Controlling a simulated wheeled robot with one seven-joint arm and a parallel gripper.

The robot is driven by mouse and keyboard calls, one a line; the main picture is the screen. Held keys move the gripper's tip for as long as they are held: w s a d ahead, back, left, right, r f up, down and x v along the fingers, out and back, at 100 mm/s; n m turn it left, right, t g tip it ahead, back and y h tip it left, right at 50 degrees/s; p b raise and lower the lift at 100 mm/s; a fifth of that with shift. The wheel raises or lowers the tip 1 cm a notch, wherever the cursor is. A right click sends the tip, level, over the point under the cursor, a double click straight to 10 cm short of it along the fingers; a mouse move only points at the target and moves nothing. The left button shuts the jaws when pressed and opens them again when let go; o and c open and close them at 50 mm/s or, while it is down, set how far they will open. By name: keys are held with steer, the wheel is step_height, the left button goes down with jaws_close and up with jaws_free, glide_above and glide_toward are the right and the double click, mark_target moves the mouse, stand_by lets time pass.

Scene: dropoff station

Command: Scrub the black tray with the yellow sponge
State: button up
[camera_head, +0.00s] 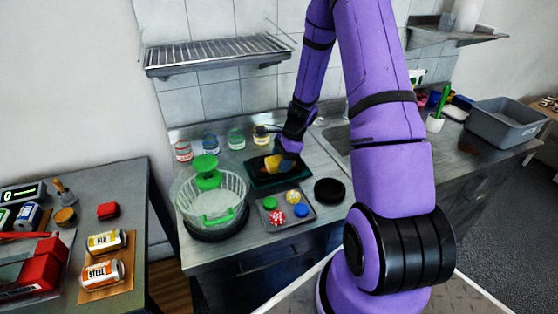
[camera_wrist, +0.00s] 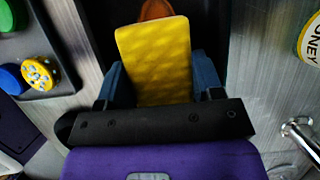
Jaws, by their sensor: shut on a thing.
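The black tray (camera_head: 262,183) lies on the metal counter, left of the sink. Its dark surface also shows in the wrist view (camera_wrist: 210,40), with a brown-orange patch (camera_wrist: 155,9) at the top. My gripper (camera_head: 284,162) reaches down over the tray. It is shut on the yellow sponge (camera_wrist: 155,55), which sits between its blue fingers. In the head view the sponge (camera_head: 272,164) is partly hidden and appears over the tray. I cannot tell whether the sponge touches the tray.
A clear basket with green parts (camera_head: 210,205) stands left of the tray. In front, a grey tray (camera_head: 283,222) holds several coloured pieces. A black disc (camera_head: 329,190) lies to the right. Several jars (camera_head: 236,139) line the back. A grey bin (camera_head: 503,122) stands far right.

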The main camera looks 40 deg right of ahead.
mark_target(273, 161)
steer(key=shift+w+a+f, duration=0.1)
steer(key=shift+w+a, duration=0.1)
steer(key=shift+a, duration=0.55)
steer(key=shift+w+a, duration=0.2)
steer(key=shift+a, duration=0.55)
steer(key=shift+s+d, duration=0.25)
steer(key=shift+d, duration=0.6)
steer(key=shift+s+d, duration=0.2)
steer(key=shift+d, duration=0.6)
steer(key=shift+w+a, duration=0.25)
steer(key=shift+a, duration=0.6)
steer(key=shift+w+a, duration=0.2)
steer(key=shift+a, duration=0.6)
steer(key=shift+s+d, duration=0.25)
steer(key=shift+d, duration=0.6)
steer(key=shift+s+d, duration=0.2)
steer(key=shift+d, duration=0.6)
steer(key=shift+w+a, duration=0.25)
steer(key=shift+a, duration=0.6)
steer(key=shift+w+a, duration=0.2)
steer(key=shift+a, duration=0.6)
